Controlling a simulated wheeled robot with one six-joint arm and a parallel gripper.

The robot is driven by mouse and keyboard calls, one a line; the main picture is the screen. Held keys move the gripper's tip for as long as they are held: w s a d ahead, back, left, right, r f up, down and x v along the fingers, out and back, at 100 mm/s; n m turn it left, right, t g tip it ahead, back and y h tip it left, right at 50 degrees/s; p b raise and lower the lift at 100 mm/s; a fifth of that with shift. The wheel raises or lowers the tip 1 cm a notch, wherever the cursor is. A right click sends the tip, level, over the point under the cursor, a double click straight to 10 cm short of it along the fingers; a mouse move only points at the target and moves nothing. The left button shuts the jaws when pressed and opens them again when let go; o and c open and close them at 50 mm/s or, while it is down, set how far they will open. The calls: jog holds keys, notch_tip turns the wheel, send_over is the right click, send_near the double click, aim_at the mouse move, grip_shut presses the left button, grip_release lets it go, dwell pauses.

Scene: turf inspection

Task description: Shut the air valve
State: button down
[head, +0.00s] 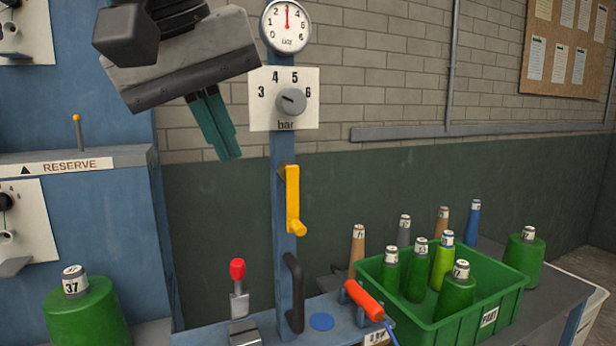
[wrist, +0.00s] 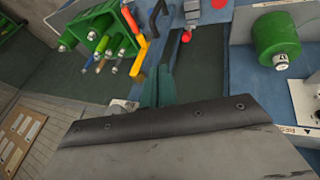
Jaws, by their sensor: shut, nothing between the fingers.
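The yellow lever (head: 292,195), which looks like the air valve's handle, is on the blue post (head: 284,150). It hangs down along the post, with a rounded grip at its lower end. It also shows in the wrist view (wrist: 139,57), just left of my fingers. My gripper (head: 231,158) has teal fingers, shut and empty, pointing down left of the post and above the lever's height. The fingers also show in the wrist view (wrist: 158,75). Above the lever are a grey knob (head: 291,101) on a bar scale and a round gauge (head: 287,25) with its needle straight up.
Below are a black handle (head: 294,293), a red-tipped toggle (head: 238,275) and an orange tool (head: 363,300). A green crate (head: 505,283) of cones stands right.

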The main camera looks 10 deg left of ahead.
aim_at(297, 204)
jog(key=shift+w+d+r+x, duration=0.1)
jog(key=shift+d+x, duration=0.35)
jog(key=shift+x, duration=1.6)
jog(key=shift+w+d+r+x, duration=0.15)
jog(key=shift+d+x, duration=0.3)
jog(key=shift+x, duration=1.55)
jog(key=shift+w+d+r+x, duration=0.1)
jog(key=shift+d+x, duration=0.4)
jog(key=shift+x, duration=1.55)
